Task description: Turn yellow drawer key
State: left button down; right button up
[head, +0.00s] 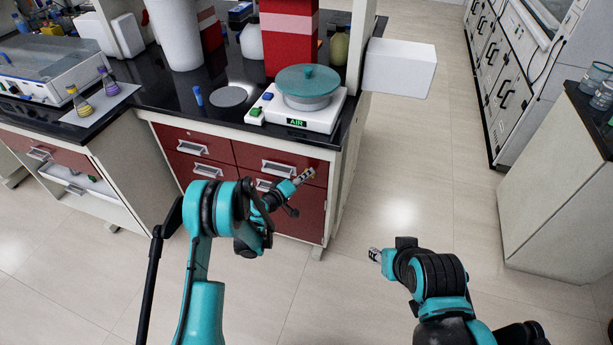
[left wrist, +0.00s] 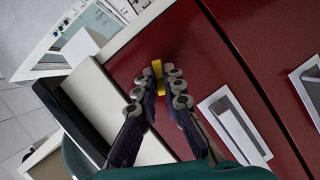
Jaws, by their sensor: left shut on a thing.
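The yellow drawer key (left wrist: 157,68) stands out from the red drawer front in the left wrist view. My left gripper (left wrist: 160,84) is shut on it, with one fingertip on each side of the key. In the head view my left gripper (head: 304,176) reaches the upper right part of the red drawers (head: 283,152); the key is too small there to make out clearly. My right gripper (head: 375,255) hangs over the floor to the right of the drawers, away from them. Its fingers are too small to judge.
Drawer handles (left wrist: 235,128) stick out close to my left gripper. A hotplate with a teal-lidded dish (head: 308,82) stands on the black bench top above. An open drawer (head: 75,182) is at the far left. The floor (head: 420,190) to the right is clear.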

pick_arm(q)
jog(key=m+y, duration=0.2)
jog(key=m, duration=0.1)
jog(key=m+y, duration=0.1)
jog(key=m, duration=0.2)
jog(key=m+y, duration=0.2)
jog(key=m, duration=0.1)
jog(key=shift+s+d+r+y, duration=0.1)
jog(key=shift+d+r+y, duration=0.05)
jog(key=shift+d+y, duration=0.15)
dwell(0.6)
jog(key=c, duration=1.6)
grip_release()
jog(key=shift+c, duration=0.2)
jog(key=v, duration=0.7)
jog(key=shift+s, duration=0.25)
